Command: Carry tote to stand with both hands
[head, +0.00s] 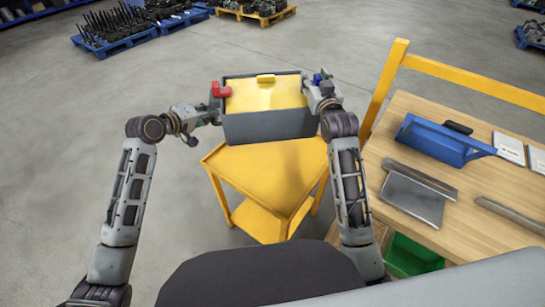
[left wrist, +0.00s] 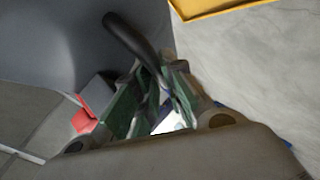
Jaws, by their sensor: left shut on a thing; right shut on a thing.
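The tote is a dark grey box (head: 268,127) with a yellow top surface and a small raised yellow piece at its far edge. It is held level between my two grippers. My left gripper (head: 217,108) is shut on the tote's left side, near a red part (head: 221,89). In the left wrist view its green-padded fingers (left wrist: 155,105) close around a black curved handle (left wrist: 132,38) beside the grey tote wall (left wrist: 60,40). My right gripper (head: 321,95) is shut at the tote's right side, near a blue part; its fingertips are partly hidden. The yellow stand (head: 262,172) is below the tote's near side; I cannot tell whether they touch.
A wooden workbench (head: 480,200) with a yellow frame (head: 470,82) stands close on the right, holding a blue tray (head: 440,140) and metal plates. A green bin (head: 412,256) sits beneath it. Loaded pallets (head: 115,35) lie far back; the floor at left is clear.

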